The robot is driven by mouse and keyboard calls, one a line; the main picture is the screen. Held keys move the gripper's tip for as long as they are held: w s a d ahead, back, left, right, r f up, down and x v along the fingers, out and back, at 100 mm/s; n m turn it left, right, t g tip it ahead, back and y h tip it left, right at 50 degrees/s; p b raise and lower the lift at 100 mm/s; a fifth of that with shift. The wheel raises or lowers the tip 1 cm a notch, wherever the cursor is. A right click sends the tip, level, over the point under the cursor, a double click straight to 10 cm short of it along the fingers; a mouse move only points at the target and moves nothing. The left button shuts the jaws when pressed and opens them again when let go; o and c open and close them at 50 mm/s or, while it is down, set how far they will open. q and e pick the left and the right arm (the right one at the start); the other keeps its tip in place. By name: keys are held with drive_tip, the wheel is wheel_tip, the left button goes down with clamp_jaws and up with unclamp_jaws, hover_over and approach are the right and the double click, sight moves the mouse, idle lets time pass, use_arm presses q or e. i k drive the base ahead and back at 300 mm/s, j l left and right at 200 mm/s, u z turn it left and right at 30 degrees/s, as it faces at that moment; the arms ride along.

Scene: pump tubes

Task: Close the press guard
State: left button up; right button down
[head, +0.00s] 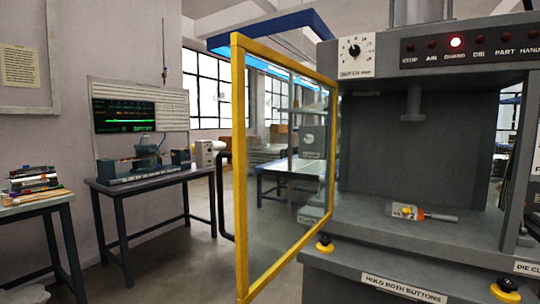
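The press guard (239,190) is a clear panel in a yellow frame. It stands swung open at the left side of the grey press (390,150), its free edge toward me. A black bar handle (220,190) shows beside the free edge of the frame. The press opening is uncovered. On the press bed (365,218) lies a small yellow and orange part (404,211) with a grey tool or handle (438,216) touching or beside it. Neither of my grippers is in view.
Yellow-ringed buttons (324,243) and (505,289) sit on the press front. A workbench (150,180) with a machine and a green-lit screen (124,116) stands at left. Floor left of the guard is clear.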

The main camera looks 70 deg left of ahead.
sight(241, 44)
drive_tip(key=k+j+u, duration=0.1)
drive_tip(key=j, duration=0.2)
drive_tip(key=k+j+u, duration=0.1)
drive_tip(key=j, duration=0.2)
drive_tip(key=k+j+u, duration=0.1)
drive_tip(key=j, duration=0.25)
drive_tip(key=i+j+u, duration=0.1)
drive_tip(key=j, duration=0.3)
drive_tip(key=i+j+u, duration=0.15)
drive_tip(key=j, duration=0.2)
drive_tip(key=j+u, duration=0.1)
drive_tip(key=j, duration=0.25)
drive_tip(key=i, duration=0.05)
